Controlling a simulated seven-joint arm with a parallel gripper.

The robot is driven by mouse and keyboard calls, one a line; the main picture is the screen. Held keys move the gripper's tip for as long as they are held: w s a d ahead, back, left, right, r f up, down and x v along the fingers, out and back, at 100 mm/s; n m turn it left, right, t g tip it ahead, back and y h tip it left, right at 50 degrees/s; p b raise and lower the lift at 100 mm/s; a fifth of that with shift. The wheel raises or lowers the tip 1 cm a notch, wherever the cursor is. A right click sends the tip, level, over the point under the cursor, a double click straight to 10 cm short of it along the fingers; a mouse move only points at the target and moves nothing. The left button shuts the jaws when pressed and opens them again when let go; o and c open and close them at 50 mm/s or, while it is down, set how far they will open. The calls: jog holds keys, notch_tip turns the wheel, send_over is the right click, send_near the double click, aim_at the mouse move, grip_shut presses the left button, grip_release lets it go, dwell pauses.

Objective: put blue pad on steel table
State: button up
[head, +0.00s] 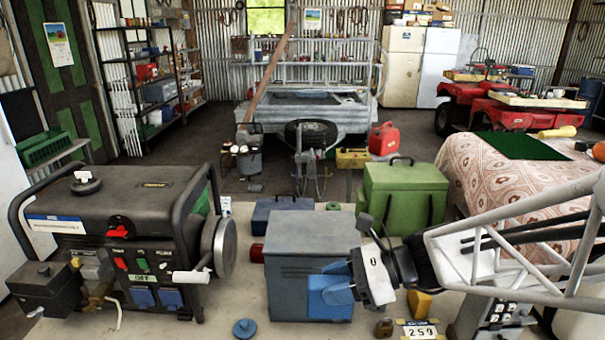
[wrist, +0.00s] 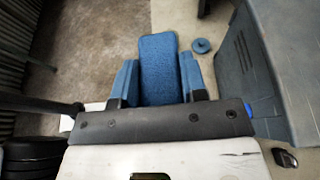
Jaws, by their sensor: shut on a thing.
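The blue pad (wrist: 159,68) is a flat, textured, rounded rectangle in the wrist view. It lies between the two blue fingers of my gripper (wrist: 159,80), which is shut on it. In the head view my gripper (head: 328,289) is at the front right of a grey-blue metal box (head: 300,240), its blue fingers pointing left. There I cannot tell the pad from the fingers. I cannot tell for sure which surface is the steel table; a pale worktop (head: 215,325) spans the front of the head view.
A generator (head: 130,240) stands left on the worktop. A small blue disc (head: 244,328) lies left of the metal box. A green box (head: 403,195) stands behind. A cloth-covered surface (head: 480,185) with a green mat (head: 520,146) is at the right.

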jog(key=s+a+f, duration=0.1)
jog(key=s+f, duration=0.4)
jog(key=f, duration=0.3)
jog(key=s+a+f, duration=0.1)
jog(key=s+f, duration=0.4)
jog(key=f, duration=0.3)
jog(key=shift+a+f, duration=0.15)
jog(key=shift+f, duration=0.2)
jog(key=w+a, duration=0.3)
jog(key=w, duration=0.4)
jog(key=w+a+f, duration=0.1)
jog(key=w+a, duration=0.3)
jog(key=w, duration=0.3)
jog(key=shift+f, duration=0.2)
jog(key=shift+a+f, duration=0.1)
jog(key=shift+f, duration=1.7)
jog(key=shift+f, duration=0.15)
jog(key=o, duration=0.9)
